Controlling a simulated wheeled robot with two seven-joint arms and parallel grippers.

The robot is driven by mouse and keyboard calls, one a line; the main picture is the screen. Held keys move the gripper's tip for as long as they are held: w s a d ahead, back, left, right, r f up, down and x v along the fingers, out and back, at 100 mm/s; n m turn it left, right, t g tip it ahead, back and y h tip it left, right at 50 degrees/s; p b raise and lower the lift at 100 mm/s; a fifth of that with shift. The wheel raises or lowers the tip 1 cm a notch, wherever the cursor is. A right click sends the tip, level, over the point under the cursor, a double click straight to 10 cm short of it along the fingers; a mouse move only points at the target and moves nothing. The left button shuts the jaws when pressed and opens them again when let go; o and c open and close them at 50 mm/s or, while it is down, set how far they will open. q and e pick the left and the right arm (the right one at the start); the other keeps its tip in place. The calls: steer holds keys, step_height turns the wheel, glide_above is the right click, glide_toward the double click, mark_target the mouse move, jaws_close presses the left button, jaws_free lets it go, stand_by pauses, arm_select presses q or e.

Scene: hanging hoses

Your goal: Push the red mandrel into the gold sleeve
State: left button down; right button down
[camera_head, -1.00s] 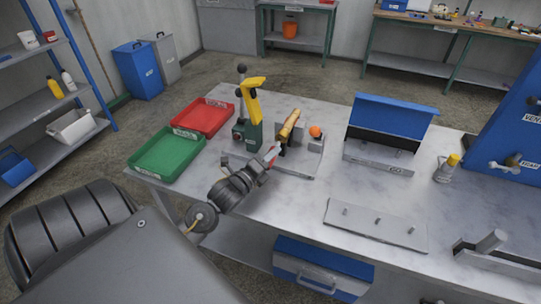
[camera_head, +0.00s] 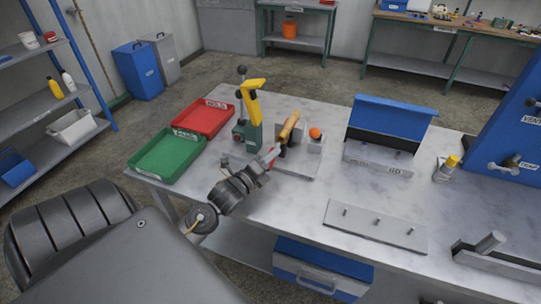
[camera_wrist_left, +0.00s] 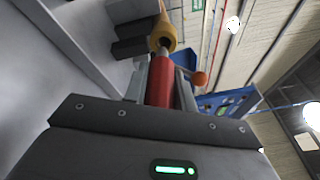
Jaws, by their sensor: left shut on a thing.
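The gold sleeve (camera_head: 289,125) sits tilted in a dark fixture on a grey plate on the bench. In the left wrist view, the sleeve (camera_wrist_left: 161,33) is straight beyond the red mandrel (camera_wrist_left: 160,82). My left gripper (camera_head: 266,160) is shut on the red mandrel, whose red part also shows in the head view (camera_head: 271,154). A narrow metallic tip of the mandrel points at the sleeve's near end and meets or nearly meets it; I cannot tell how deep it is. My right gripper is not in view.
A yellow-handled green press (camera_head: 252,115) stands just left of the sleeve, and an orange ball knob (camera_head: 315,132) just right. A red tray (camera_head: 203,118) and a green tray (camera_head: 167,155) lie at left. A blue-lidded box (camera_head: 391,125) stands at right.

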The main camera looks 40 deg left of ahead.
mark_target(276, 146)
arm_select(q)
steer(key=shift+w+a+r, duration=0.15)
steer(key=shift+w+a, duration=0.1)
steer(key=shift+w, duration=0.5)
steer(key=shift+w+a+r, duration=0.2)
steer(key=shift+w, duration=0.5)
steer(key=shift+w+a+r, duration=0.15)
steer(key=shift+w+a, duration=0.05)
steer(key=shift+w, duration=0.45)
steer(key=c, duration=1.1)
jaws_free()
steer(key=shift+o, duration=0.2)
steer(key=shift+s+f, duration=0.1)
steer(key=shift+s+f, duration=0.15)
steer(key=shift+s, duration=0.15)
steer(key=s+b, duration=0.2)
steer(key=s, duration=0.7)
steer(key=shift+d, duration=0.15)
steer(key=shift+s, duration=0.6)
